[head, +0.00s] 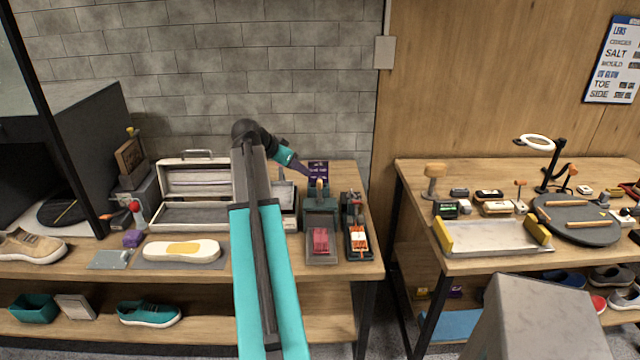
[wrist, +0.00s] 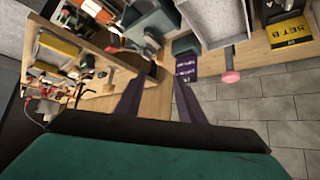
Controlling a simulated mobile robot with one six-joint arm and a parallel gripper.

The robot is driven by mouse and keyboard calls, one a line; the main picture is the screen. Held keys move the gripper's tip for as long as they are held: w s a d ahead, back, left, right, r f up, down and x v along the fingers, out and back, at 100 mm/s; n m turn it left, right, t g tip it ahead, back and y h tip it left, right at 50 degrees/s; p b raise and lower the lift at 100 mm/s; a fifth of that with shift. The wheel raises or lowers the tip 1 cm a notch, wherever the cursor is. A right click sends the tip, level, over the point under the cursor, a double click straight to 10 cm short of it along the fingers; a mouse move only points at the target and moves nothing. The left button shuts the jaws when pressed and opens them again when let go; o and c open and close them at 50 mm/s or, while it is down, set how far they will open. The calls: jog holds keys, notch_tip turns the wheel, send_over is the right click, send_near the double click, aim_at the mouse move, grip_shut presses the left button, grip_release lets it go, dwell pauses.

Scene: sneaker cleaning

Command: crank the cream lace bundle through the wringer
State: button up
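A dark green machine (head: 320,208), which looks like the wringer, stands at the right end of the left bench. A red bundle (head: 320,240) lies on its front tray. I cannot make out a cream lace bundle for certain. My gripper (head: 308,176) reaches over the back of the bench, beside the machine's top. In the wrist view its two purple fingers (wrist: 157,98) are spread with nothing between them. A green block (wrist: 187,45), perhaps part of the machine, shows beyond the fingertips. A pink-ended knob (wrist: 230,77) sticks out to its right; I cannot tell what it belongs to.
A second green device (head: 355,225) with red and orange pieces stands close right of the machine. An open pale case (head: 195,180) is on the left, partly behind my arm. A dark purple labelled box (head: 318,168) stands behind. A gap separates the right bench (head: 480,262).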

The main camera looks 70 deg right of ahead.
aim_at(319, 181)
jog(key=shift+s+d+f, duration=0.1)
jog(key=shift+d, duration=0.05)
jog(key=shift+p+x, duration=2.15)
jog(key=shift+x, duration=4.65)
grip_shut()
